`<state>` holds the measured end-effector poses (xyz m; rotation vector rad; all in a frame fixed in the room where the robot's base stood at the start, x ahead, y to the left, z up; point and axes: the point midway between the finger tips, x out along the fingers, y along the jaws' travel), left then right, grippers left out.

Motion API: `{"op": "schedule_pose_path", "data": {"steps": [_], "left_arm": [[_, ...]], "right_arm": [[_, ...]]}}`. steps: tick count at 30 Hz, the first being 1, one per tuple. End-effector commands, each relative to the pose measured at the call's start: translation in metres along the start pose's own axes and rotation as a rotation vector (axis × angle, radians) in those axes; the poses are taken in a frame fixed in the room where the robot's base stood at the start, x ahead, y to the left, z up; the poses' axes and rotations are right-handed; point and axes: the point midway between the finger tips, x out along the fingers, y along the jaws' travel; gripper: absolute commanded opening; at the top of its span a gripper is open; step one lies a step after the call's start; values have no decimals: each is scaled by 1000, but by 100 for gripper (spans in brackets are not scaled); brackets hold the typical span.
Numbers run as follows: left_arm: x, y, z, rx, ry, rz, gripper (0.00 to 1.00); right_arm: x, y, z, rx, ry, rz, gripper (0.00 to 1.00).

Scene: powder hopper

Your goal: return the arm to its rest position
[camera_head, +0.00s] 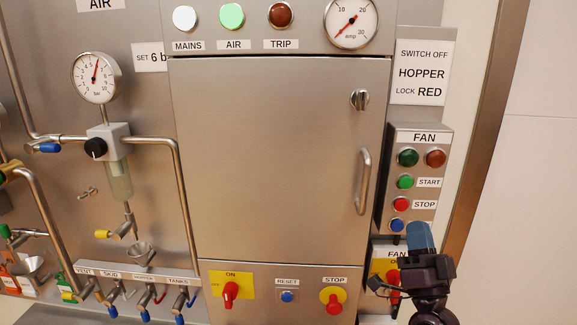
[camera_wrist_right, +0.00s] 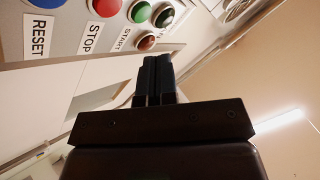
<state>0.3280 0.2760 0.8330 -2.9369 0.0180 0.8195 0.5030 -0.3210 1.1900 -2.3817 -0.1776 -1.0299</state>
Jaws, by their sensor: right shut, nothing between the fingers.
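My right gripper (camera_head: 419,238) is at the lower right of the head view, in front of the lower end of the fan control box (camera_head: 430,140). Its blue-grey fingers point up and are shut with nothing between them. It hides part of the panel below the fan box, where a red handle on a yellow plate (camera_head: 380,268) partly shows. In the right wrist view the dark fingers (camera_wrist_right: 153,82) are together, below the box's row of buttons. I cannot tell from these views whether the fingers touch the box. My left gripper is in neither view.
A closed steel cabinet door (camera_head: 275,160) with a handle (camera_head: 363,182) stands left of the fan box. Red switches (camera_head: 230,293) (camera_head: 333,301) stick out below it. Pipes and small valves (camera_head: 178,170) fill the left side. The wall at the right (camera_head: 530,180) is bare.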

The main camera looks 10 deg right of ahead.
Motion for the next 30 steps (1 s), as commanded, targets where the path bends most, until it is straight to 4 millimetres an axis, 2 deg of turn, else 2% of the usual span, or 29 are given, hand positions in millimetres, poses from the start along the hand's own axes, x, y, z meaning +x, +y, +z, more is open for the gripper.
{"op": "schedule_pose_path", "data": {"steps": [4,8,11,12,14,15,17,18,24,27,30], "left_arm": [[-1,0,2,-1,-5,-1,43],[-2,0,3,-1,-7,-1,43],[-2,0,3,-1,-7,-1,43],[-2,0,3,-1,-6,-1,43],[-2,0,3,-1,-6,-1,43],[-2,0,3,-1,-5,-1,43],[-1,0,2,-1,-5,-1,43],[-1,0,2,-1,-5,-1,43],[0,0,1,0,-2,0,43],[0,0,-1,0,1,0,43],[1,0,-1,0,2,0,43]], "right_arm": [[-1,-4,17,-39,-101,-31,0],[-13,-10,53,-166,-297,-83,0],[-50,0,88,-292,-500,-75,0],[-71,8,101,-343,-588,-60,0],[-104,19,116,-410,-709,-32,0],[-127,26,124,-450,-786,-12,0],[-162,36,132,-505,-892,22,0],[-186,42,136,-536,-958,46,0],[-302,60,133,-637,-1222,159,0],[-341,58,126,-631,-1282,200,0],[-365,56,119,-616,-1317,230,0]]}}
